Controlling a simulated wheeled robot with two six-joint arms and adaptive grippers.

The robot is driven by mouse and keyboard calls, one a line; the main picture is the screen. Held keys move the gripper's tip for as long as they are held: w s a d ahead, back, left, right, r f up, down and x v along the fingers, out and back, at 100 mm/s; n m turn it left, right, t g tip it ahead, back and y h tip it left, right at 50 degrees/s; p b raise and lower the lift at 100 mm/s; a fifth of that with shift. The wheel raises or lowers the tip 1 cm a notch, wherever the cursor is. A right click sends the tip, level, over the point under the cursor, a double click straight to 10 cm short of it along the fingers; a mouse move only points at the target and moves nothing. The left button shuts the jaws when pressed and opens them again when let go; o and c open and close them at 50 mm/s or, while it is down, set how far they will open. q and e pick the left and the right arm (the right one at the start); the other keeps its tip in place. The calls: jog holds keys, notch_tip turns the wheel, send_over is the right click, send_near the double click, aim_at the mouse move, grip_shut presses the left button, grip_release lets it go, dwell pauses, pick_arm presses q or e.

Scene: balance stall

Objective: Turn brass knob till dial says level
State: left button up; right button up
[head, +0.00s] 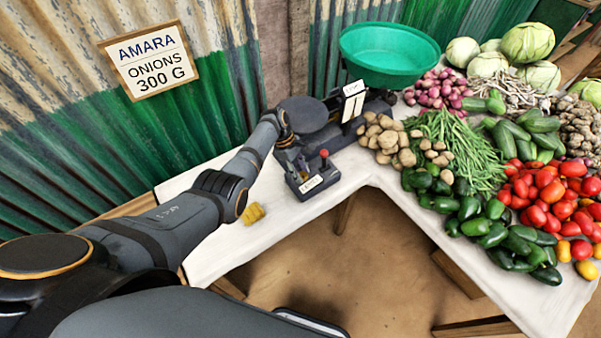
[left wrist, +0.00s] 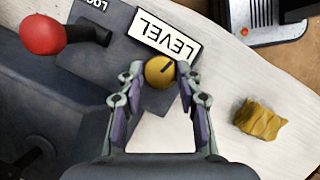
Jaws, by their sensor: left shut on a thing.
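The brass knob (left wrist: 159,72) is round with a dark line on its face and sits beside a white LEVEL label (left wrist: 164,38) on the dark scale. My left gripper (left wrist: 160,76) is shut on the knob, one fingertip on each side. In the head view my left gripper (head: 299,172) is at the scale's near end, by the label (head: 312,183); I cannot make out the knob there. The scale's upright white dial (head: 353,103) stands below the green pan (head: 388,52); its reading is too small to tell. My right gripper is not in view.
A red-tipped lever (left wrist: 43,35) stands close to the knob, by a LOCK label partly cut off. A small yellow lump (head: 253,213) lies on the white tabletop (head: 222,250). Potatoes (head: 388,137) and other vegetables crowd the right side. A sign (head: 149,60) reads AMARA ONIONS 300 G.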

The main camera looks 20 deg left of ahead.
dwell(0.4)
pick_arm(q)
jog(key=o, duration=1.1)
jog(key=shift+a+r, duration=0.1)
jog(key=shift+r, duration=0.05)
jog(key=v, duration=0.7)
jog(key=shift+r, duration=0.1)
jog(key=shift+s, duration=0.1)
